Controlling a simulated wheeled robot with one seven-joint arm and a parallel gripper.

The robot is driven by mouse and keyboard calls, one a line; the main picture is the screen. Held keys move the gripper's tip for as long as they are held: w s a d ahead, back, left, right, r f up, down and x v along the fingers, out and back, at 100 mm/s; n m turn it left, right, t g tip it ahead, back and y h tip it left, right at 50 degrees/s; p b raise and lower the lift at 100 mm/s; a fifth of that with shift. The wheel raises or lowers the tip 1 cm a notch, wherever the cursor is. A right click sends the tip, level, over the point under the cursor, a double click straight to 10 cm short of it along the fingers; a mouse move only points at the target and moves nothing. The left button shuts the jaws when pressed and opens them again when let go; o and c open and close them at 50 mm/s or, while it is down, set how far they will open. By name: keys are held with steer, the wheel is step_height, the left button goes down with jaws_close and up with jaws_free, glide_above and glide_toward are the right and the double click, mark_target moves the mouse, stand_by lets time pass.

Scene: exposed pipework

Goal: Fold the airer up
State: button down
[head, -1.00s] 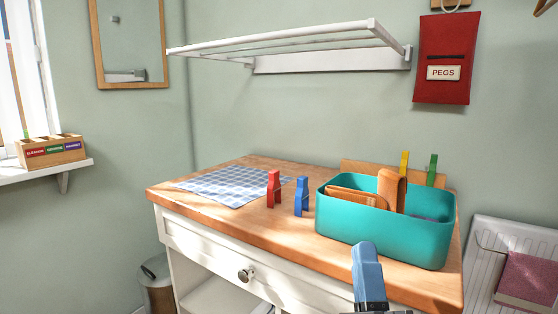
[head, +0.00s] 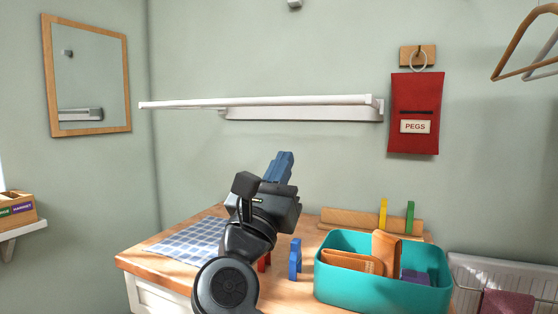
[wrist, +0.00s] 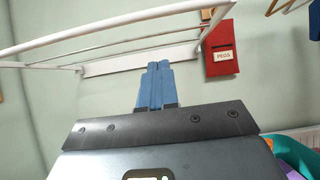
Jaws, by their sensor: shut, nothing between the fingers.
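The white airer (head: 260,103) is mounted on the back wall and stands folded out, about level, with its frame reaching toward me. Its wall plate (head: 300,114) shows behind the frame. In the wrist view the front rail (wrist: 110,28) crosses the upper part of the picture, above my fingertips. My gripper (head: 284,158) has blue fingers and is raised over the dresser, below the airer and apart from it in the head view. In the wrist view the fingers of my gripper (wrist: 156,68) are together with nothing between them.
A red peg bag (head: 414,135) hangs right of the airer. Hangers (head: 525,45) are at upper right.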

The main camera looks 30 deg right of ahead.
steer(key=w+d+r+p, duration=0.3)
steer(key=d+r, duration=0.2)
steer(key=r, duration=0.2)
steer(key=shift+w+d+r, duration=0.15)
steer(key=shift+w+r, duration=0.2)
